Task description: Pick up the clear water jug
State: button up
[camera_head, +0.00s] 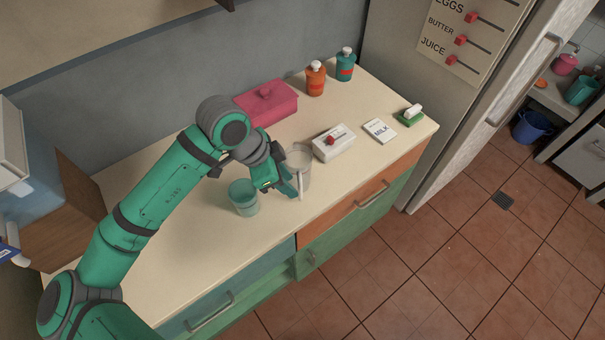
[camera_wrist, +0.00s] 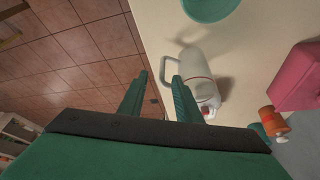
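The clear water jug (camera_head: 303,158) stands upright on the counter, looking pale and translucent, partly hidden behind my gripper in the head view. In the wrist view the jug (camera_wrist: 196,64) lies just right of the fingers, with its light handle (camera_wrist: 165,76) toward them. My gripper (camera_head: 293,188) is at the jug's handle side, close to the counter's front edge. In the wrist view my gripper (camera_wrist: 160,76) is open, and the handle appears between its two fingertips. I cannot tell whether either finger touches it.
A teal cup (camera_head: 244,197) stands close left of the jug. A pink container (camera_head: 267,103), an orange bottle (camera_head: 315,78) and a teal bottle (camera_head: 345,64) are behind. The front-left counter is clear.

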jog(key=shift+w+x, duration=0.15)
jog(key=shift+x, duration=1.7)
jog(key=shift+w+x, duration=0.1)
jog(key=shift+x, duration=1.75)
grip_shut()
